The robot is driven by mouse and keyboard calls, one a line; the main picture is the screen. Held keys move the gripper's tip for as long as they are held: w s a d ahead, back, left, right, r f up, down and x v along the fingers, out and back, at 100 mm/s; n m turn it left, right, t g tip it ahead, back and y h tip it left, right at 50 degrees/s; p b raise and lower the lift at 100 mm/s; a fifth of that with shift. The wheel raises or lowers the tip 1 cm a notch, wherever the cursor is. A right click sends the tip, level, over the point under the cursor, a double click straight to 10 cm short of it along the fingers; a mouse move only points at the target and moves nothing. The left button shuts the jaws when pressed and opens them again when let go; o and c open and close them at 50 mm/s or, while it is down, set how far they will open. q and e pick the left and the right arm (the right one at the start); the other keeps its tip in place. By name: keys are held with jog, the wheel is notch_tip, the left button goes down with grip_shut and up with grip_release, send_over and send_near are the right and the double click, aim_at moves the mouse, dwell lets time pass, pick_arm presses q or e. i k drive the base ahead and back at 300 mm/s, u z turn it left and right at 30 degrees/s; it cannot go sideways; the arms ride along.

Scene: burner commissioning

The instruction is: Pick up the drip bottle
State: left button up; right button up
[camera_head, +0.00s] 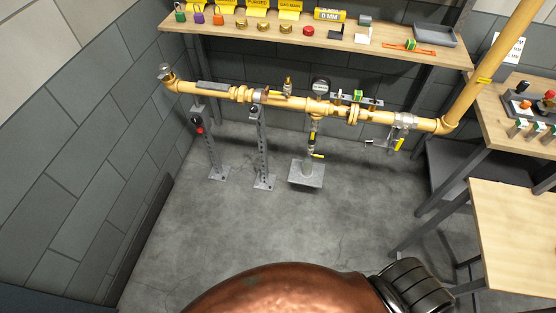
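A vertical drip leg (312,132) with a yellow-handled valve (316,155) hangs from the yellow pipe. Below it, a small grey cylindrical shape (308,167) meets a square grey plate (306,180) close to the floor. It may be the drip bottle, but it is too small to tell. No other thing that is clearly a bottle shows. Neither of my grippers is in view.
A yellow gas pipe (222,92) runs along the wall on grey floor stands (263,150). A wooden shelf (280,37) with padlocks, signs and fittings is above it. Wooden tables (515,225) stand at right. The middle floor (260,225) is clear.

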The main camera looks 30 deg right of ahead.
aim_at(307, 164)
jog(key=u, duration=0.25)
jog(key=i, duration=0.8)
jog(key=z, duration=0.55)
jog(key=i, duration=0.65)
jog(key=z, duration=0.55)
